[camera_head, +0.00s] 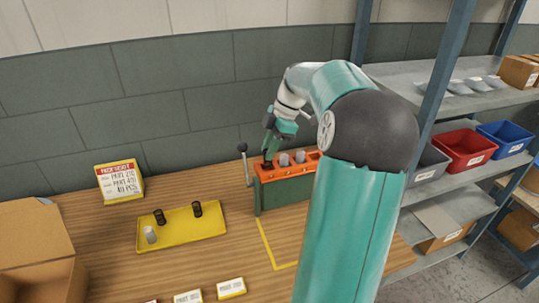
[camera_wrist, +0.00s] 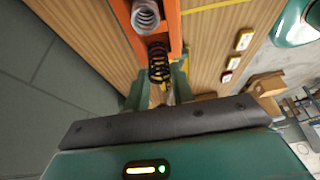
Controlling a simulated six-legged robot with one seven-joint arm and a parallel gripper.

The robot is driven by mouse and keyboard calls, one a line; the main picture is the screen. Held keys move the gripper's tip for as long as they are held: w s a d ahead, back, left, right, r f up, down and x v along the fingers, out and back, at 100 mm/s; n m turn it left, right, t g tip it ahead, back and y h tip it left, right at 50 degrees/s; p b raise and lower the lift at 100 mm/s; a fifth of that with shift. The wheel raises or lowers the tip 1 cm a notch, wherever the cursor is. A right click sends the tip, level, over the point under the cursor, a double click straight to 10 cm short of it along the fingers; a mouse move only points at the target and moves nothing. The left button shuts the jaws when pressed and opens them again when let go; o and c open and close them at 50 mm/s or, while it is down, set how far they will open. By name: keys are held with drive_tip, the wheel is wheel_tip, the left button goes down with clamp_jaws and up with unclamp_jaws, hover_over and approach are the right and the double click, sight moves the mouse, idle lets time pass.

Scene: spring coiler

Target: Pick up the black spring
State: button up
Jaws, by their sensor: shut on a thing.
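A black spring (camera_wrist: 159,62) stands at the end of the orange-topped spring coiler (camera_head: 288,172) in the wrist view. In the head view the black spring (camera_head: 267,165) is small and dark at the coiler's left end, partly hidden by my gripper (camera_head: 270,150). My gripper's fingers also show in the wrist view (camera_wrist: 159,78), one on each side of the black spring, shut on it. I cannot tell whether the spring is clear of the coiler top. Two other black springs, one left (camera_head: 159,216) and one right (camera_head: 197,209), stand on the yellow tray (camera_head: 180,238).
Silver springs (camera_head: 284,159) stand on the coiler beside the black one. A lever (camera_head: 246,165) rises at its left. The tray also holds a silver spring (camera_head: 150,234). A cardboard box (camera_head: 35,245) is at left. Shelves with red (camera_head: 465,148) and blue bins (camera_head: 505,137) stand right.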

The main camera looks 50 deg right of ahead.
drive_tip(key=s+a+r, duration=0.4)
drive_tip(key=s+r, duration=0.6)
drive_tip(key=s, duration=0.3)
drive_tip(key=shift+s, duration=0.25)
drive_tip(key=shift+w+a+f, duration=0.1)
